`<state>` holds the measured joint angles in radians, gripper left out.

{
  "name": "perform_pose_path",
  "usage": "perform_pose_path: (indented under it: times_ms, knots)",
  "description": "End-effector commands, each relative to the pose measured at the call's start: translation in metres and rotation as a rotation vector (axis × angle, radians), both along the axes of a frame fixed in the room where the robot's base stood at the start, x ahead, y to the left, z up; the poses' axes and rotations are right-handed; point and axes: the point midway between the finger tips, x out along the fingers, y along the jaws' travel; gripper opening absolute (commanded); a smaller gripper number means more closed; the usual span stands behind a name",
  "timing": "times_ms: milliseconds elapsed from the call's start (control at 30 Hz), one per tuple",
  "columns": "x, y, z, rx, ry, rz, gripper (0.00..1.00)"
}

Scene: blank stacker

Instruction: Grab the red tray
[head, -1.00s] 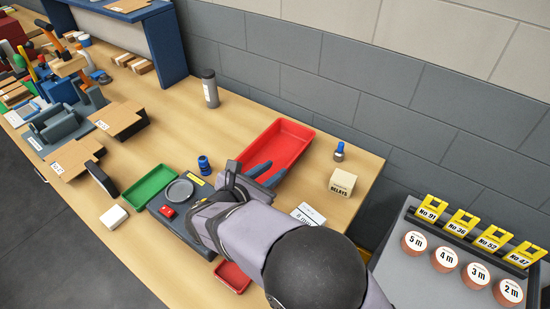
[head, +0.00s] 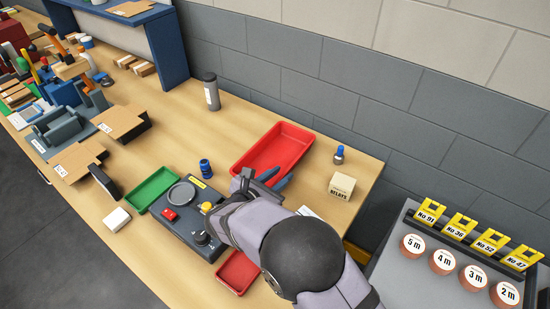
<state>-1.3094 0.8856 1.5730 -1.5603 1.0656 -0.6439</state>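A large red tray (head: 291,137) lies empty on the wooden table, toward the wall. A smaller red tray (head: 226,272) lies near the table's front edge, partly hidden behind my arm. My gripper (head: 264,178) is at the front end of the large tray, and its grey-blue fingers overlap that rim in the picture. I cannot tell whether they touch the tray. The finger gap is not clear from this angle, and nothing is seen held.
A device with a red button (head: 169,214) and knobs sits left of my arm. A green tray (head: 151,188), a blue bottle (head: 206,169), a relays box (head: 342,186) and a grey cylinder (head: 211,92) stand around. Bare tabletop (head: 185,130) lies left of the large tray.

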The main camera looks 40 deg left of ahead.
Motion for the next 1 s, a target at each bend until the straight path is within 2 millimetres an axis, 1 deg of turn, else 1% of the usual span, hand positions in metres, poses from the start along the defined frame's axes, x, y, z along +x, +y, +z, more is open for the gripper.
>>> perform_pose_path:
  times_ms: [100,233,333,567,667,700,1000]
  knots:
    - [0.015,0.001,-0.002,-0.002,0.0,-0.002,0.25]
    - [0.027,0.003,-0.009,0.0,0.0,-0.001,0.25]
    - [0.031,0.003,-0.012,0.001,0.0,-0.001,0.25]
    - [0.032,0.003,-0.012,0.001,0.0,0.0,0.25]
    - [0.032,0.003,-0.012,0.001,0.0,0.0,0.04]
    - [0.032,0.003,-0.012,0.001,0.0,0.0,0.0]
    - [0.032,0.004,-0.011,0.002,-0.002,0.0,0.0]
